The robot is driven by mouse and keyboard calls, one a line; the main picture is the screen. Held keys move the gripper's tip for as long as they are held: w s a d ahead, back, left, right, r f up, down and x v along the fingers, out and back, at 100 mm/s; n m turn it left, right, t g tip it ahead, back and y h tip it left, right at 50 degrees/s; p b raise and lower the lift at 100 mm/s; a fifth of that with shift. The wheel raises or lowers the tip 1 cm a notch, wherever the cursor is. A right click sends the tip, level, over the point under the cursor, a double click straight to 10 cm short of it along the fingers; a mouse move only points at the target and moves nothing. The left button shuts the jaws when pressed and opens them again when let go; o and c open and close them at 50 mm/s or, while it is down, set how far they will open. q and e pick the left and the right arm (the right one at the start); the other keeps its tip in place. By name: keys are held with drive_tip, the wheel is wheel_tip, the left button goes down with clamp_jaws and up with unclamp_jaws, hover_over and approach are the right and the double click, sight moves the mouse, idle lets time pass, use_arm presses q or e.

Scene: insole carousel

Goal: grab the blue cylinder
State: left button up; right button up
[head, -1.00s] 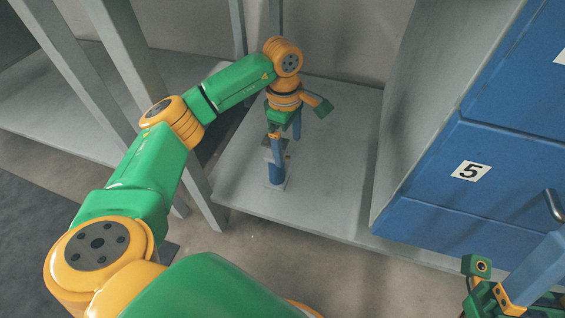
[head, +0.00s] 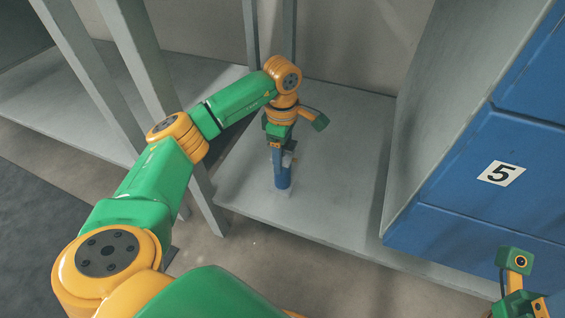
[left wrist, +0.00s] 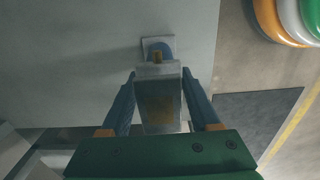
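The blue cylinder (head: 283,179) stands upright on a small pale square base on the grey shelf, in the middle of the head view. My left gripper (head: 279,158) points down over its upper part. In the left wrist view, the blue rounded top of the cylinder (left wrist: 160,48) shows beyond a grey, boxy piece (left wrist: 157,90). The two blue fingers of the left gripper (left wrist: 159,78) stand apart on either side of that piece, with narrow gaps. Only the edge of my right gripper's wrist shows at the lower right of the head view; its fingers are out of frame.
The grey shelf (head: 335,150) is otherwise clear around the cylinder. Grey posts (head: 150,70) stand to its left. A blue drawer cabinet (head: 475,210) marked 5 (head: 501,173) stands to the right, with a grey side wall facing the shelf.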

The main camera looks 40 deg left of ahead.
use_arm(q)
clamp_jaws()
